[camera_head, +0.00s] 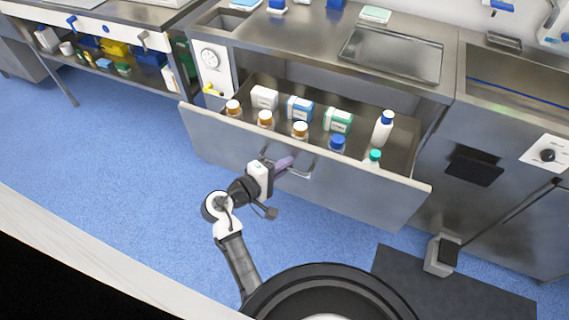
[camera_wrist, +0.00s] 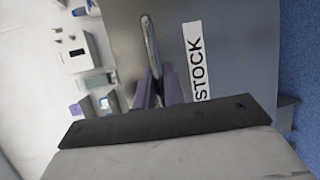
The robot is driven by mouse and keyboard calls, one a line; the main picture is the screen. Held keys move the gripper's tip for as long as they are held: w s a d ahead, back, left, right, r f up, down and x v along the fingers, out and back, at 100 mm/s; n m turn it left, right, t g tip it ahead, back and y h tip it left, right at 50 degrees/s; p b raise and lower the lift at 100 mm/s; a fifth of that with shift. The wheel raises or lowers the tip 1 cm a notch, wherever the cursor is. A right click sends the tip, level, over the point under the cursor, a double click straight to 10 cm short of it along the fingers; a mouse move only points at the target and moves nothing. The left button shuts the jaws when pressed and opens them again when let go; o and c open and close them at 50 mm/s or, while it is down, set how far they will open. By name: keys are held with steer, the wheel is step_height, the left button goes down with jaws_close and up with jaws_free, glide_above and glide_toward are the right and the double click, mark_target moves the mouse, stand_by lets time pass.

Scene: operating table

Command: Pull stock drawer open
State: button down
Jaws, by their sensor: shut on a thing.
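The stock drawer (camera_head: 365,203) is a wide steel drawer that stands far out from the counter, its contents showing in the head view. In the wrist view its front (camera_wrist: 240,50) carries a white label reading STOCK (camera_wrist: 196,62). Its bar handle (camera_head: 301,171) is on the middle of the front, and it also shows in the wrist view (camera_wrist: 149,40). My gripper (camera_head: 283,165) is at the handle, with its purple fingers (camera_wrist: 160,88) closed around the bar. The fingers hide part of the handle.
The drawer holds brown bottles (camera_head: 265,118), small boxes (camera_head: 299,108) and white bottles (camera_head: 383,128). A dark mat (camera_head: 400,275) with a pedal (camera_head: 441,256) lies at the lower right. Blue floor (camera_head: 130,135) is clear left of the drawer. A shelf unit (camera_head: 110,72) stands at the upper left.

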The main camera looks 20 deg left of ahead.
steer(key=c, duration=1.8)
jaws_free()
steer(key=b+v, duration=0.2)
steer(key=v, duration=1.2)
steer(key=shift+b, duration=0.35)
